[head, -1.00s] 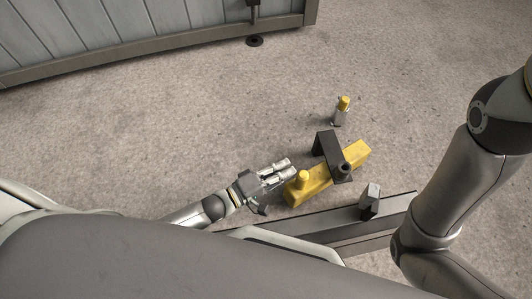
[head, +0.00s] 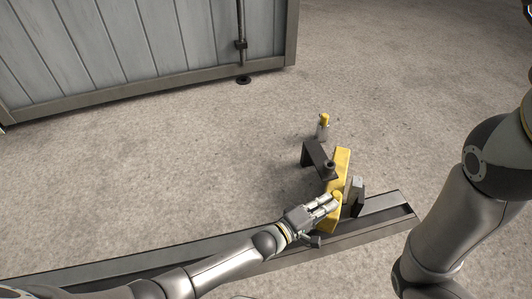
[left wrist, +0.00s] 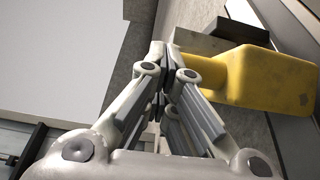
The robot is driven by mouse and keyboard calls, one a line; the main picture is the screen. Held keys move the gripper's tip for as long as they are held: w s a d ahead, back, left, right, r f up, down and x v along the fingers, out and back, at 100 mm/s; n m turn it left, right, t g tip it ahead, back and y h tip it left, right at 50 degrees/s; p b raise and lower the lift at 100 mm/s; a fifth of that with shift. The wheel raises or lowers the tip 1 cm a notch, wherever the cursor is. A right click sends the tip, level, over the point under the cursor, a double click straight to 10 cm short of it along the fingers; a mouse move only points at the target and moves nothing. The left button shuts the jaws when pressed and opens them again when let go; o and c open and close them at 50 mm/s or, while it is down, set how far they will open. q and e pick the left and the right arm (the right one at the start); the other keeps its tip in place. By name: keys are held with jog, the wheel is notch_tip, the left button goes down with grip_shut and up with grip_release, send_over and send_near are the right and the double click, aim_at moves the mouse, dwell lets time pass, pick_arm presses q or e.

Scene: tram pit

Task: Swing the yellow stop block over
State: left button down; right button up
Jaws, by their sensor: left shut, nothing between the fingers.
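The yellow stop block (head: 342,163) lies under a dark bracket (head: 313,152), with its near end over the rail (head: 385,214). A round yellow knob (head: 337,196) stands up near that end. The block's right side is close against a grey stop piece (head: 357,190) on the rail; I cannot tell if they touch. My left gripper (head: 331,204) is shut and empty, its tips at the block's left side by the knob. In the left wrist view the shut fingers (left wrist: 168,62) are beside the yellow block (left wrist: 272,78). My right gripper is out of view.
A small grey cylinder with a yellow cap (head: 323,127) stands behind the bracket. A grey panelled wall (head: 140,45) with a vertical rod (head: 241,42) is at the back left. The concrete floor between is clear. My right arm fills the right side.

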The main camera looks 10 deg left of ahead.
pick_arm(q)
jog(key=shift+w+d, duration=0.1)
jog(key=shift+d, duration=0.15)
jog(key=shift+a, duration=0.15)
